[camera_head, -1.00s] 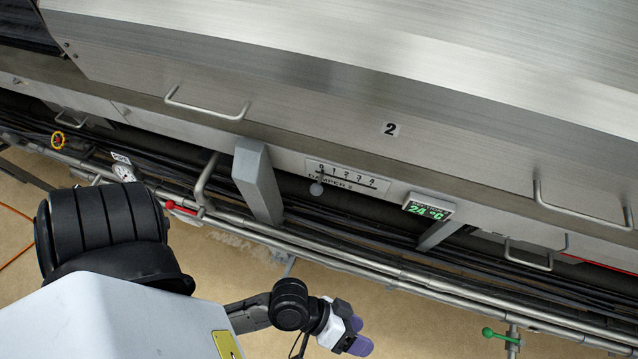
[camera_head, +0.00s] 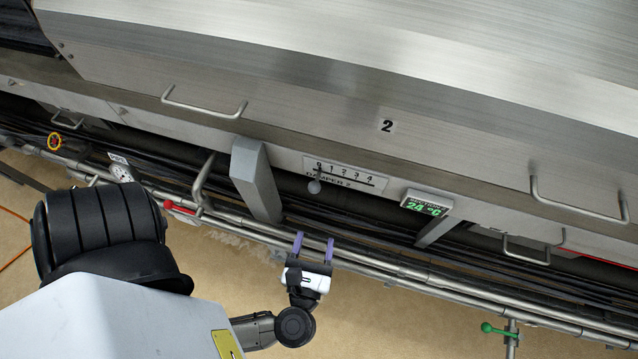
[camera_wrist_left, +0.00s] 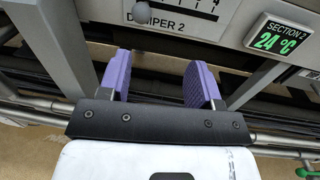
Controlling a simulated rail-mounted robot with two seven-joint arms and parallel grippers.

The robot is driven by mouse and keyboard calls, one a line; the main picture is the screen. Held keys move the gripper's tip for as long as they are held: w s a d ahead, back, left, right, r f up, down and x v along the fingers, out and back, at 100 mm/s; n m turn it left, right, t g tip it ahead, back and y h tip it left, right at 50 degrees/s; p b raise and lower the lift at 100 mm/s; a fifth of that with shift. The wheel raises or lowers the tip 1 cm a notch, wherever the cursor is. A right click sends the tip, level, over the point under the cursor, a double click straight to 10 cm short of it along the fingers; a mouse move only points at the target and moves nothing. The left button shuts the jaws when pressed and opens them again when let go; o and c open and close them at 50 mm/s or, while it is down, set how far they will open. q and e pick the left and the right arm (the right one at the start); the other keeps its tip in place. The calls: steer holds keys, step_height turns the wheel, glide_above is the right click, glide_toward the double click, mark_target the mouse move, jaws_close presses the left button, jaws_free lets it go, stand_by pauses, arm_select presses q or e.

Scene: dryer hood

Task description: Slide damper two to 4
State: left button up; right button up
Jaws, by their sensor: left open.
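The damper 2 scale (camera_head: 345,176) is a white plate on the hood's lower front, marked 0 to 4. Its round grey knob (camera_head: 314,187) hangs at the 0 end. My left gripper (camera_head: 314,240) is open and empty, below the knob and apart from it, with purple fingers pointing up towards the hood. In the left wrist view the two fingers (camera_wrist_left: 160,80) are spread, and the knob (camera_wrist_left: 141,12) shows at the top edge, beyond the fingers and slightly left of the middle. The scale (camera_wrist_left: 190,8) is partly cut off there. My right gripper is not in view.
A grey bracket (camera_head: 256,180) stands left of the scale. A green display (camera_head: 426,204) reading 24 °C sits right of it. Pipes (camera_head: 390,270) and dark cables run below. A red-handled valve (camera_head: 180,208) is at left, a green one (camera_head: 500,331) at lower right.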

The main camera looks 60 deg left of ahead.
mark_target(314, 185)
arm_select(q)
steer(key=w+a+n, duration=0.1)
steer(key=w+a, duration=0.1)
steer(key=a, duration=0.2)
steer(key=w+a+n, duration=0.1)
steer(key=w+a, duration=0.2)
steer(key=a, duration=0.1)
steer(key=w+a+n+g+y, duration=0.1)
steer(key=w+a, duration=0.1)
steer(key=a, duration=0.2)
steer(key=shift+w+n, duration=0.15)
steer(key=shift+n, duration=0.15)
jaws_close()
stand_by(0.5)
